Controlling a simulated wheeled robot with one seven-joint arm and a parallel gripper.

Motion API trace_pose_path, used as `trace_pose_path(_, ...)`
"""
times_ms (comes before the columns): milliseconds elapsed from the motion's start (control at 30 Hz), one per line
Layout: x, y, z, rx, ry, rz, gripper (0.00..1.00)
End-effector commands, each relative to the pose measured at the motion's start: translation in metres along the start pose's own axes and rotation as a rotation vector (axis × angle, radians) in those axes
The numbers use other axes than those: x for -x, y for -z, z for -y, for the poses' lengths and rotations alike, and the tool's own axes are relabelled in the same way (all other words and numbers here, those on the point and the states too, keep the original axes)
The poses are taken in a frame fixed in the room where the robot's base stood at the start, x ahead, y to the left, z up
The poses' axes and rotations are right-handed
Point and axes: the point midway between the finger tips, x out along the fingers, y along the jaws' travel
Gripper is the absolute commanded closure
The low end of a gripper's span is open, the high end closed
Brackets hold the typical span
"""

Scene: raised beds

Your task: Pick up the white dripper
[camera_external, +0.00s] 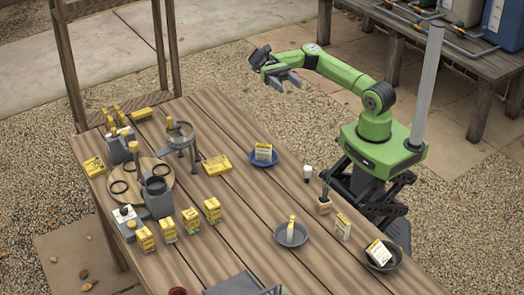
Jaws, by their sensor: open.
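A small white object with a rounded top and narrower foot (308,172), which looks like the white dripper, stands near the right edge of the wooden table (215,122), on the side of my base. Its details are too small to make out. My gripper (286,80) is open and empty. It is raised beyond the table's far right edge, well behind the white object and apart from it. Nothing hides the white object.
A blue dish with a packet (262,163) stands left of the white object; a small potted plant (324,204) stands just in front. Grey bowls (290,242) and packets lie nearer. A metal stand (180,140), round board and several yellow boxes crowd the left. A wooden post rises behind.

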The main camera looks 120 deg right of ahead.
Motion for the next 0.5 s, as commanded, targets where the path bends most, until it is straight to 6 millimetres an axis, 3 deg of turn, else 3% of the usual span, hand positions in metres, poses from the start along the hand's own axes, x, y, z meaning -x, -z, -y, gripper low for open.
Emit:
trace_pose_path(267,-0.001,0.093,0.0,-0.007,-0.001,-0.001,0.39)
trace_pose_path(500,-0.002,0.22,0.001,-0.004,-0.002,0.002,0.39)
